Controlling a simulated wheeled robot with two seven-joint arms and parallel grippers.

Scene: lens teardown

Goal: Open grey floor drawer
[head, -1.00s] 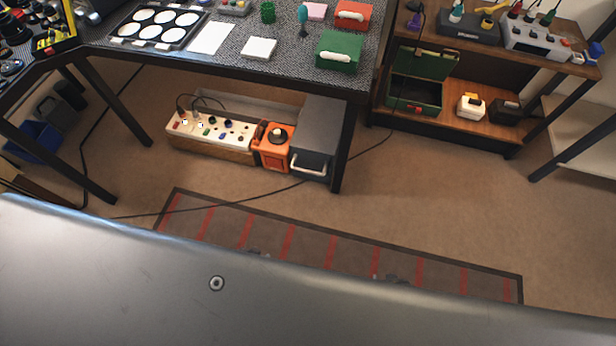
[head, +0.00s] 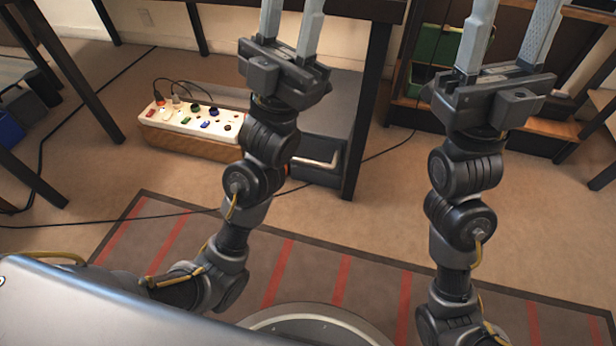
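The grey floor drawer unit (head: 342,92) stands on the carpet under the table, partly hidden behind my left gripper and arm. Its dark front (head: 322,178) carries a pale handle (head: 322,163) and looks closed. My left gripper (head: 290,28) points upward in front of the unit and appears nearer the camera, with its fingers apart and nothing seen between them. My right gripper (head: 510,35) is raised at the right in front of the shelf, its fingers spread and empty. The fingertips of both grippers reach the top edge of the view.
A white power strip box (head: 195,120) with plugs and cables sits left of the unit. A black table leg (head: 366,110) stands close on its right. A cable (head: 390,148) crosses the floor. A wooden shelf (head: 545,125) stands at the right. The striped mat (head: 340,280) lies in front.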

